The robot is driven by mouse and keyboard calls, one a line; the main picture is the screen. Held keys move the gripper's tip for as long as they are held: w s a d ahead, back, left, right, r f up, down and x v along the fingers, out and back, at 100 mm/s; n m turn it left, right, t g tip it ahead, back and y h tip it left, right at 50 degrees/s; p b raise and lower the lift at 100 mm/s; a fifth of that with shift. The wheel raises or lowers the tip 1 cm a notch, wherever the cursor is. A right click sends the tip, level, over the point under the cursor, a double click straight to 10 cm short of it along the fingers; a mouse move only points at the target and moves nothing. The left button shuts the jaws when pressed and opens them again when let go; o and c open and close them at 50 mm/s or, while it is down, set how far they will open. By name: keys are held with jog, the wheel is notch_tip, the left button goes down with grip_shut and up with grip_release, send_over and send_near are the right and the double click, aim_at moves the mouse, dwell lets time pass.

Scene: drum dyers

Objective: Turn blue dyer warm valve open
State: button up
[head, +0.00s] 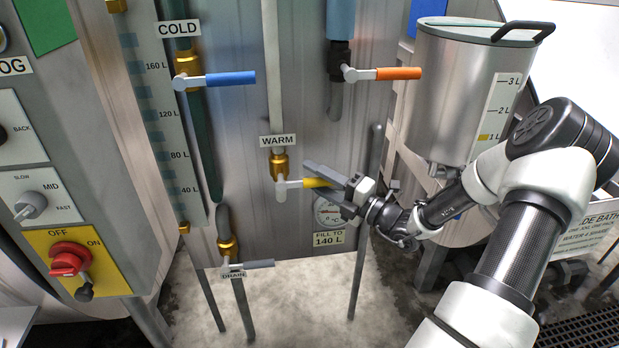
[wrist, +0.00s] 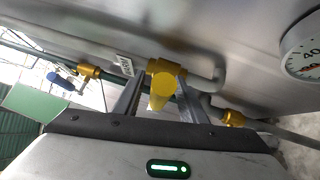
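The WARM valve (head: 281,184) has a brass body under the WARM label, with a yellow lever (head: 315,183) pointing right, roughly horizontal. My gripper (head: 318,177) reaches in from the right at the lever's free end. In the wrist view, the yellow lever (wrist: 160,90) points toward the camera between the two fingers of my gripper (wrist: 161,92). The fingers stand apart on either side of it, and small gaps show, so the gripper looks open around the lever. Whether either finger touches the lever is hard to tell.
The COLD valve with a blue lever (head: 230,78) is up left, and an orange lever (head: 398,73) is up right. The DRAIN lever (head: 250,265) is below. A round gauge (head: 328,212) sits close under my gripper. A steel drum (head: 455,95) stands right.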

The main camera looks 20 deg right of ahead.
jog(key=shift+x, duration=0.8)
grip_shut()
jog(key=shift+r, duration=0.15)
